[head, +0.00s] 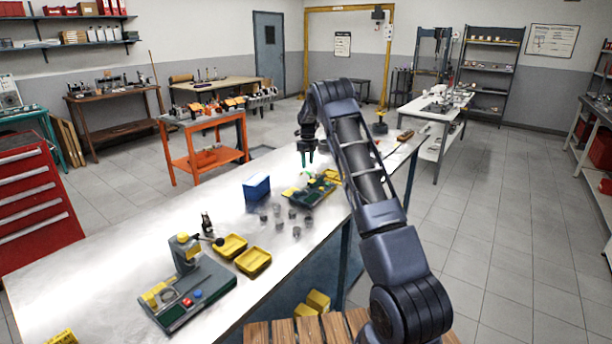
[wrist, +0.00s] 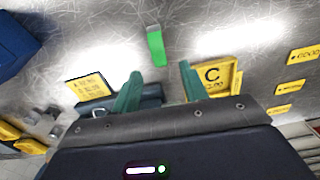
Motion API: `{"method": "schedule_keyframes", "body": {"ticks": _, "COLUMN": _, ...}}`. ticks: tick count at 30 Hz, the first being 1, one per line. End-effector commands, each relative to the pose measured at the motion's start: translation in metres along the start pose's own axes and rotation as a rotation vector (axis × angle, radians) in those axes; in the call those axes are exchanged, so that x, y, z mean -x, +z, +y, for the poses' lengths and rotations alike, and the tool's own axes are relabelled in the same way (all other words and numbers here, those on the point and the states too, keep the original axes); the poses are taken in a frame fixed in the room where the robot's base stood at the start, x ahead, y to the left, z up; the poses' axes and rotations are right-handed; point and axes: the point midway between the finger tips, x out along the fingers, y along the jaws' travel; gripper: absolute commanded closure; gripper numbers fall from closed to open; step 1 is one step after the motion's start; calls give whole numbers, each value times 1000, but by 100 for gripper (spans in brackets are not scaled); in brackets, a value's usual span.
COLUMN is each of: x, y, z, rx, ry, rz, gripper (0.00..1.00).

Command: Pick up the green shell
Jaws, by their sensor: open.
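A small bright green piece, the green shell (wrist: 156,48), lies on the scratched metal bench top in the wrist view, with a grey end at its top. It is just beyond my gripper's fingertips and in line with the space between them. My gripper (wrist: 160,72) has two dark green fingers spread apart with nothing between them. In the head view my gripper (head: 305,160) points down above the far part of the long bench. Whether the fingers touch the shell is not clear there, as the spot is small and blurred.
A dark green tray with yellow parts (head: 318,188) sits on the bench near my gripper, and a blue box (head: 257,187) stands to its left. Several grey cylinders, yellow bins (head: 254,262) and a green-based fixture (head: 190,295) are nearer.

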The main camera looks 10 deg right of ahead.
Motion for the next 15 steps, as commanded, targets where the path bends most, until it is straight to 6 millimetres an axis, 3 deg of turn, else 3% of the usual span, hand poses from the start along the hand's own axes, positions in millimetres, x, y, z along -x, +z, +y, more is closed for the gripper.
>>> {"method": "schedule_keyframes", "body": {"ticks": 15, "x": -51, "y": -6, "z": 0, "rx": 0, "ry": 0, "rz": -1, "gripper": 56}}
